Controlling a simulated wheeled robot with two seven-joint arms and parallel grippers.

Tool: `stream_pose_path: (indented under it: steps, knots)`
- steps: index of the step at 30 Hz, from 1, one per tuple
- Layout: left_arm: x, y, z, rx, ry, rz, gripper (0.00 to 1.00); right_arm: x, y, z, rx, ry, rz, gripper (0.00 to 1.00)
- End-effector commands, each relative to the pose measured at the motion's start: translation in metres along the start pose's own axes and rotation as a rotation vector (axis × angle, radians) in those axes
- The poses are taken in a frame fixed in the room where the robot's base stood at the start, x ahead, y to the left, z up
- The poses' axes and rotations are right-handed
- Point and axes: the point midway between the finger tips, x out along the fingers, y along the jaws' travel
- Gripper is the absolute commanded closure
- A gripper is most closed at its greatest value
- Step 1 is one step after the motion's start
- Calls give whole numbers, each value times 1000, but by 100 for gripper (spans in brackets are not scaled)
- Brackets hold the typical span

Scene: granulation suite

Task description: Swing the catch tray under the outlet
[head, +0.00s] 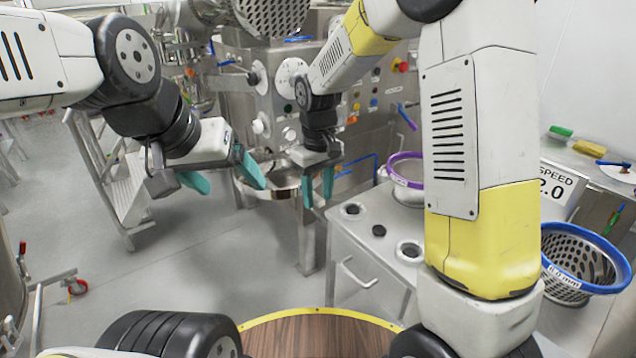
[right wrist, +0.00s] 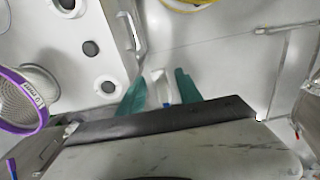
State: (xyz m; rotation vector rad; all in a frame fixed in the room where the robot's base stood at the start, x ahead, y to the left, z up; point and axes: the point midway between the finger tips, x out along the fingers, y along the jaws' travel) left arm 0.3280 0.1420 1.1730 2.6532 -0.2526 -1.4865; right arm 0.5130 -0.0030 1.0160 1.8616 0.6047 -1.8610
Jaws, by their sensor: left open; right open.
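The catch tray appears to be a shiny round metal pan (head: 276,190) in front of the steel machine in the head view, partly hidden by my grippers. My left gripper (head: 222,178) is open, at the pan's left, one teal finger overlapping its left edge in the picture. My right gripper (head: 318,189) is open, fingers pointing down, at the pan's right edge; I cannot tell whether it touches. In the right wrist view its open fingers (right wrist: 160,92) have a small pale piece with a blue mark between them, which I cannot identify. The outlet is not clearly visible.
A grey-white cabinet (head: 350,258) with round holes on top stands right of the pan. A blue-rimmed mesh basket (head: 580,262) is far right. Metal steps (head: 125,195) stand left. The floor (head: 210,265) before the pan is clear.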

Motion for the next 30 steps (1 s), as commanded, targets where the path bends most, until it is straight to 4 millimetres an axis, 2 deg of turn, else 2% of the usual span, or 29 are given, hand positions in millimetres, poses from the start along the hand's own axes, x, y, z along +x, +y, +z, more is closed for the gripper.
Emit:
stream_pose_path:
  steps: [2, 3, 9, 30]
  knots:
    - [0, 0, 0, 0, 0, 0, 21, 0, 0, 0, 0, 0, 0, 58]
    - [0, 0, 0, 0, 0, 0, 21, 0, 0, 0, 0, 0, 0, 62]
    - [0, 0, 0, 0, 0, 0, 21, 0, 0, 0, 0, 0, 0, 100]
    - [0, 0, 0, 0, 0, 0, 21, -1, 0, 0, 0, 0, 0, 100]
